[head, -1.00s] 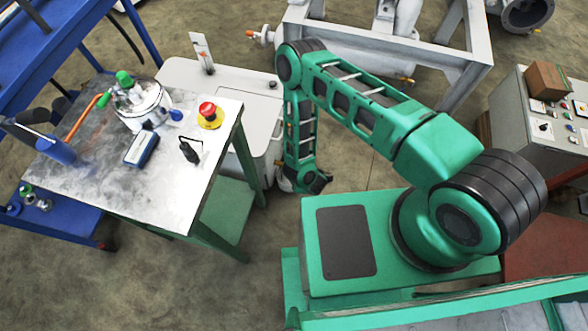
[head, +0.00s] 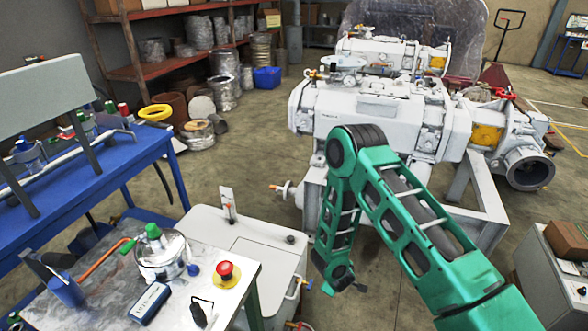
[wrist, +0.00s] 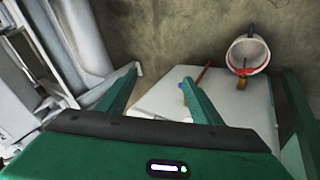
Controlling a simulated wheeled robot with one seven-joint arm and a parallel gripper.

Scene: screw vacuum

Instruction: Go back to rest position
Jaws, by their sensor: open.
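My green arm shows in the head view, bent at a dark elbow joint with the forearm hanging down. My gripper (head: 338,278) is at its lower end, just right of the white cabinet (head: 225,235), and points down. In the wrist view my gripper (wrist: 161,75) shows its two green fingers spread apart, with nothing between them. Beyond the fingers lie a pale flat surface and the floor. I cannot tell from the head view how close the gripper is to the cabinet's side.
The metal-topped table (head: 95,290) at left holds a glass-like pot, a red emergency button (head: 225,270) and small tools. A blue bench (head: 90,165) stands behind it. The large white screw vacuum (head: 375,115) stands on a frame behind my arm. A grey control box (head: 555,270) is at right.

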